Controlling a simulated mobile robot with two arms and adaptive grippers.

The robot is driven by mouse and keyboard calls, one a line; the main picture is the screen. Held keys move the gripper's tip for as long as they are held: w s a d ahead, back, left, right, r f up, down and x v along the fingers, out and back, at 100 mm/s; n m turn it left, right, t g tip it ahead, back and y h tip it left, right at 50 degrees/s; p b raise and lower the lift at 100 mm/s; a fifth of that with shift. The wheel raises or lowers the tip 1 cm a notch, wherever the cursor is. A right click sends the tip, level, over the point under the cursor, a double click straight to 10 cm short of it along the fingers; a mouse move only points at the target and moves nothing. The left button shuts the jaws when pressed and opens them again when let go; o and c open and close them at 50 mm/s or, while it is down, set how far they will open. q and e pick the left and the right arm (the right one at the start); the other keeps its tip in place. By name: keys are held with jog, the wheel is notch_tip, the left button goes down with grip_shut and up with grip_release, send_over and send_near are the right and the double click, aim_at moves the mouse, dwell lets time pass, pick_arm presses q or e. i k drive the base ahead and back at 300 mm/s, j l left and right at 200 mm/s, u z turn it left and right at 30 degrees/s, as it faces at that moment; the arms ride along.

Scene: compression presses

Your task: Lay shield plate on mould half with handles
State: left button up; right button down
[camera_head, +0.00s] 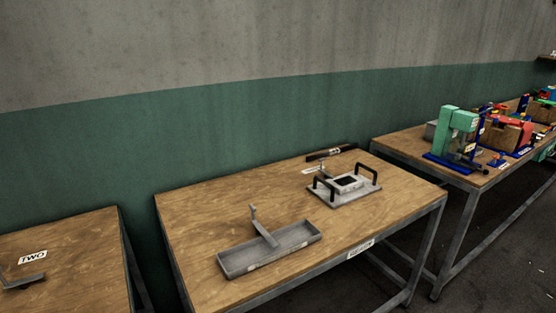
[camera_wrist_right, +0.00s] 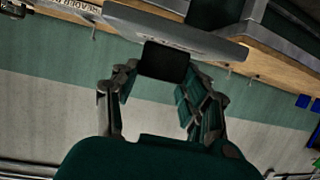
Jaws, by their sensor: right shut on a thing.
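The mould half with handles (camera_head: 370,190) lies flat near the right end of the middle table in the head view. It is a grey base with two upright black handles and a raised pale block with a dark centre between them. In the right wrist view, my right gripper (camera_wrist_right: 162,88) is shut on a dark block at the edge of a flat grey plate (camera_wrist_right: 185,30), which looks like the shield plate. Neither gripper shows in the head view, and my left gripper is not in view.
A grey tray (camera_head: 236,265) with an upright-ended grey part (camera_head: 266,232) stands at the front of the middle table. A dark bar (camera_head: 330,153) lies behind the mould half. A green press (camera_head: 455,135) stands on the right table. The middle table's left part is clear.

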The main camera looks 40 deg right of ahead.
aim_at(346, 181)
jog(key=l, duration=0.55)
jog(key=i+l+z, duration=0.1)
jog(key=l, duration=0.45)
jog(key=i+l, duration=0.1)
jog(key=l, duration=1)
jog(key=i+l+z, duration=0.1)
jog(key=l, duration=0.45)
jog(key=i+l, duration=0.6)
